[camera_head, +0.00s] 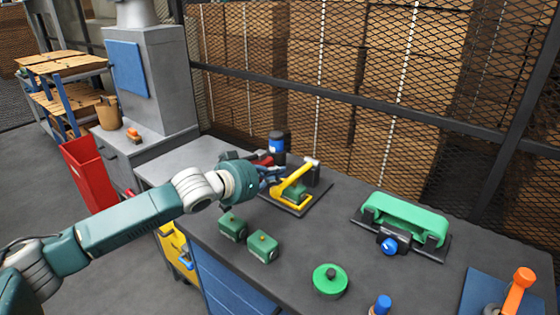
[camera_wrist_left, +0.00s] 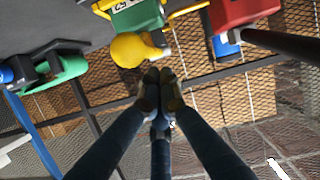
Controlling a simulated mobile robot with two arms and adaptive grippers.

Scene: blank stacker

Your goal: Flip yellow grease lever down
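The yellow grease lever (camera_head: 291,183) stands on a dark base plate with a green body (camera_head: 296,192), in the middle of the bench. In the left wrist view, a rounded yellow part (camera_wrist_left: 130,48) and the green body (camera_wrist_left: 136,16) show just beyond the fingertips. My left gripper (camera_head: 272,174) is beside the lever's left side, partly hidden by its own wrist. In the wrist view its fingertips (camera_wrist_left: 159,79) meet with nothing visible between them, close to the yellow part; contact cannot be told. My right gripper is not in view.
A blue-and-black canister (camera_head: 277,143) and a red part (camera_head: 263,159) stand close behind my gripper. Two green boxes (camera_head: 263,246) lie in front. A green handle unit (camera_head: 405,215) is at right, with clear bench between. Mesh fencing (camera_head: 400,90) runs behind.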

